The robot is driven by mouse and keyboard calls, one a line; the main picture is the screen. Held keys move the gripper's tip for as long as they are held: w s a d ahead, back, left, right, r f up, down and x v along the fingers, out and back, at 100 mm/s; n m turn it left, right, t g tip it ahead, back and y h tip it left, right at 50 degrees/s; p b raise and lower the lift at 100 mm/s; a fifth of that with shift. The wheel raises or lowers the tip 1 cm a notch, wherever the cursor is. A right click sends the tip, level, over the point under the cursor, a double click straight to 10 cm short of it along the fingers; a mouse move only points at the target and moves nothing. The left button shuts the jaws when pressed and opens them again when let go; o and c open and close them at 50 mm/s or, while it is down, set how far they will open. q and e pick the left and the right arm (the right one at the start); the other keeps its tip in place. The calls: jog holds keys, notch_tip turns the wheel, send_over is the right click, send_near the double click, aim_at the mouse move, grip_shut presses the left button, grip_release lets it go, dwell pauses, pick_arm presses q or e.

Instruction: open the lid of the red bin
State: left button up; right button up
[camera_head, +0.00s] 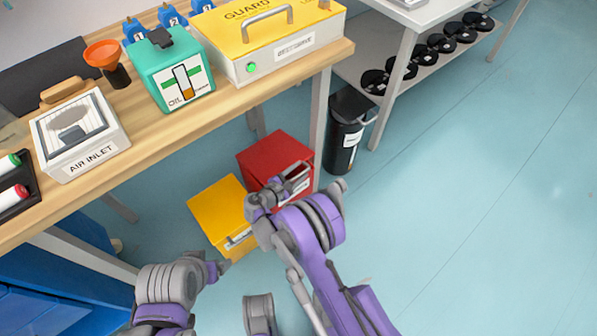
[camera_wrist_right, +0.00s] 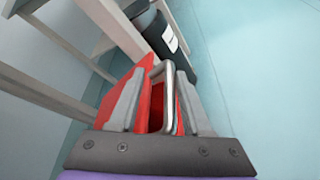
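The red bin (camera_head: 272,152) stands on the floor under the wooden bench, and its red top looks closed. A metal loop handle (camera_wrist_right: 169,95) is at its front. My right gripper (camera_head: 287,187) is at the front of the red bin and hides part of it. In the right wrist view its two fingers (camera_wrist_right: 160,105) are apart, with the handle between them; I cannot tell whether they touch it. My left gripper (camera_head: 220,267) is low, in front of the yellow bin, and its fingers are not clear.
The yellow bin (camera_head: 217,206) stands left of the red bin. A black bin (camera_head: 346,130) stands right of it, past a bench leg (camera_head: 319,125). The bench top (camera_head: 225,107) overhangs from above. The blue floor (camera_head: 480,220) to the right is clear.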

jog(key=v, duration=1.2)
jog(key=shift+s+a+p, duration=0.15)
jog(key=shift+s+p, duration=0.05)
jog(key=shift+p, duration=0.25)
dwell(0.5)
dwell(0.5)
